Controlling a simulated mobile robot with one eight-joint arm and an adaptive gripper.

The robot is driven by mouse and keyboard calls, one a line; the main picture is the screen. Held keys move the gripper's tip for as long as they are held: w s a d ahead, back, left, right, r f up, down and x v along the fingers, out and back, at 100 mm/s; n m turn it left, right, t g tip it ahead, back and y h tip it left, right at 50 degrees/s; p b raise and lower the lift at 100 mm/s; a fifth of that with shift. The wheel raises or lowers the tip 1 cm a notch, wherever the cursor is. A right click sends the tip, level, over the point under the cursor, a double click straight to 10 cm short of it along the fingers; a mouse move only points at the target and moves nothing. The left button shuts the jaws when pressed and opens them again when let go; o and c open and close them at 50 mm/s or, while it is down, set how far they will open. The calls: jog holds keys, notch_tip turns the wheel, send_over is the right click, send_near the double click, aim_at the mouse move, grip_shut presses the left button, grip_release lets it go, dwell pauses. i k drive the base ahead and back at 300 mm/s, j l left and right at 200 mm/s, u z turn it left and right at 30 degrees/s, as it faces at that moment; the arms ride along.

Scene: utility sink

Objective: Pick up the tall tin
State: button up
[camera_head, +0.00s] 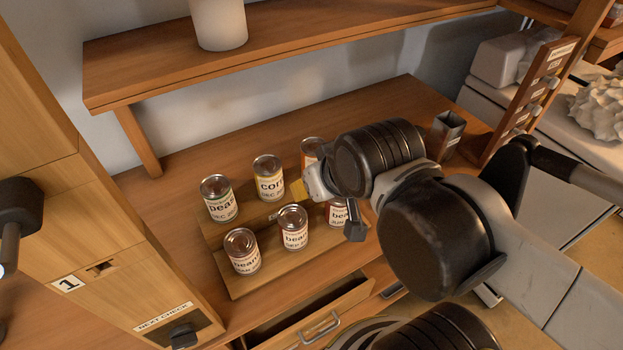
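A tall, dark, square open-topped tin (447,134) stands upright on the wooden counter at the right, behind my arm. Several round labelled food tins stand upright on a stepped wooden rack (240,287). They include a corn tin (268,180), a peas tin (218,199) and bean tins (293,229). Two tins at the rack's right are partly hidden by my arm. Which one is meant by the tall tin is not certain. My gripper (335,212) is over the rack's right side, mostly hidden behind my wrist; its opening and any grip cannot be made out.
A shelf (290,52) with a white container (218,22) runs above the counter. A wooden cabinet (75,190) stands at the left. An open drawer (310,318) juts out below the rack. A labelled wooden post (530,95) rises at the right.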

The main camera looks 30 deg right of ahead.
aim_at(446, 127)
jog(key=l+z, duration=0.15)
jog(key=z, duration=0.3)
jog(key=l+z, duration=0.15)
jog(key=z, duration=0.3)
jog(key=i+l+z, duration=0.1)
jog(key=z, duration=0.35)
